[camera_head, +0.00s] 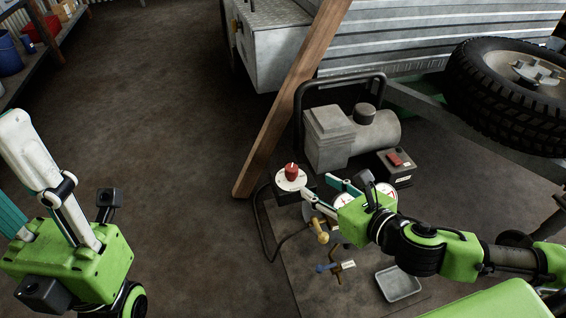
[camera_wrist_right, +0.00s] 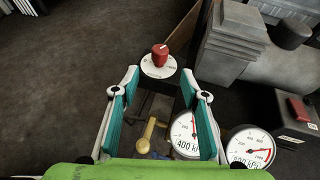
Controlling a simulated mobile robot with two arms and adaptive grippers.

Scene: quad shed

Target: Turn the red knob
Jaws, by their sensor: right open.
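The red knob (camera_head: 291,170) sits on a round white dial plate (camera_head: 285,184), left of my right gripper in the head view. The knob (camera_wrist_right: 160,50) also shows in the right wrist view, ahead of the fingertips and roughly centred between them. My right gripper (camera_head: 320,186) is open, with nothing between its fingers; its fingertips (camera_wrist_right: 164,80) are apart from the knob. My left gripper (camera_head: 30,165) is at the left edge of the head view, far from the knob; whether its fingers are parted is unclear.
Two pressure gauges (camera_wrist_right: 186,135) and a yellow valve handle (camera_head: 322,232) lie close under the right gripper. A wooden beam (camera_head: 290,105) slants up behind the knob. A grey machine (camera_head: 325,140) stands behind. A metal tray (camera_head: 398,284) is in front. Open floor lies left.

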